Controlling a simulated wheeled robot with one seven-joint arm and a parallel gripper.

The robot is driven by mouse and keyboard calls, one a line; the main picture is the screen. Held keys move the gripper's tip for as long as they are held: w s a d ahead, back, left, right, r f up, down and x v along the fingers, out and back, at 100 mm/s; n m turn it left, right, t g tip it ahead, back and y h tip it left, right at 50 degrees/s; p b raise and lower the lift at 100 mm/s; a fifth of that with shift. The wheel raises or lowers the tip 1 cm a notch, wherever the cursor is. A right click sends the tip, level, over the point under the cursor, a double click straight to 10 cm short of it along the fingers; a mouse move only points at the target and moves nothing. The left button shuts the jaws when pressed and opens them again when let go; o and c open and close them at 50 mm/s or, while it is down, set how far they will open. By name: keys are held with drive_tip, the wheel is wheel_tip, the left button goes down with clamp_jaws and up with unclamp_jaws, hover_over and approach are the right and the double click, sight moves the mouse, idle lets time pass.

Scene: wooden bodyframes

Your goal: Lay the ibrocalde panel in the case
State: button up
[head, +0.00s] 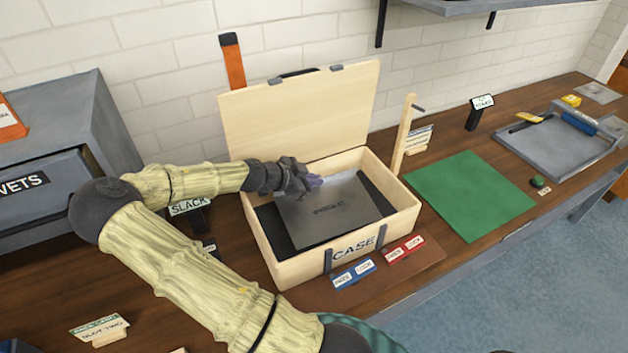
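The open wooden case (286,271) stands on the workbench with its lid (345,100) raised at the back and a dark lining inside. A grey panel (345,215) with small dark lettering, hard to read, is within the case opening, slightly turned against the walls. Dark lining shows to its left and right. I cannot tell whether it rests on the lining or hangs just above it. My gripper (314,181) is at the panel's back left edge, its purplish fingertips touching or nearly touching it. The grip itself is too small to make out.
Blue (353,274) and red (403,249) labelled tags lie before the case. A wooden post (402,137) stands at its right back corner. A clear green mat (470,195) and a grey tray (560,150) lie right. A grey cabinet (70,120) stands left.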

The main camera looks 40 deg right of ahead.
drive_tip(key=o, duration=0.4)
drive_tip(key=shift+w+a, duration=0.15)
drive_tip(key=shift+o, duration=0.2)
drive_tip(key=shift+a+r, duration=0.15)
drive_tip(key=shift+r, duration=0.05)
drive_tip(key=p+v, duration=0.4)
drive_tip(key=v, duration=0.3)
